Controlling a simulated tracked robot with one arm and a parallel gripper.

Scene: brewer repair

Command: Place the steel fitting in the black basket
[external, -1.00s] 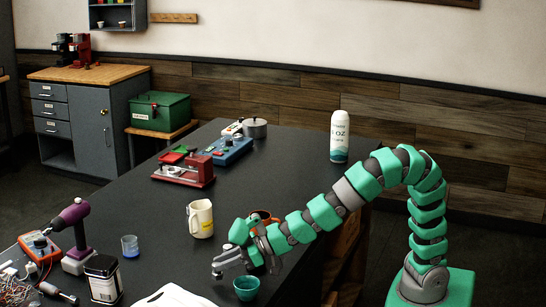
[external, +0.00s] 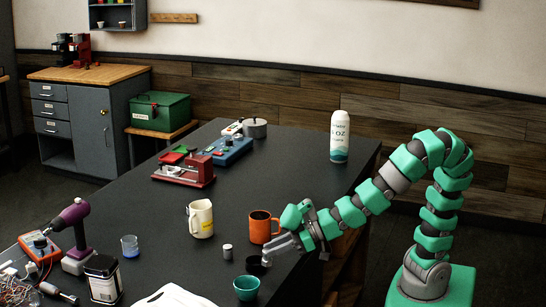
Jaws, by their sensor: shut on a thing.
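My gripper (external: 268,252) is at the end of the green arm, low over the front part of the dark table. It is shut on the steel fitting (external: 266,262), a small pale metal piece of which little shows below the fingertips. The black basket (external: 254,268) is a small dark round cup right under and beside the fingertips. The fitting appears at or over its right side; I cannot tell whether it is inside or touching the rim.
A teal bowl (external: 246,288) stands just in front of the basket. An orange mug (external: 263,228) is close behind my gripper. A small grey cylinder (external: 227,252), a cream mug (external: 200,220) and a blue glass (external: 130,247) stand to the left. The table's right edge is near.

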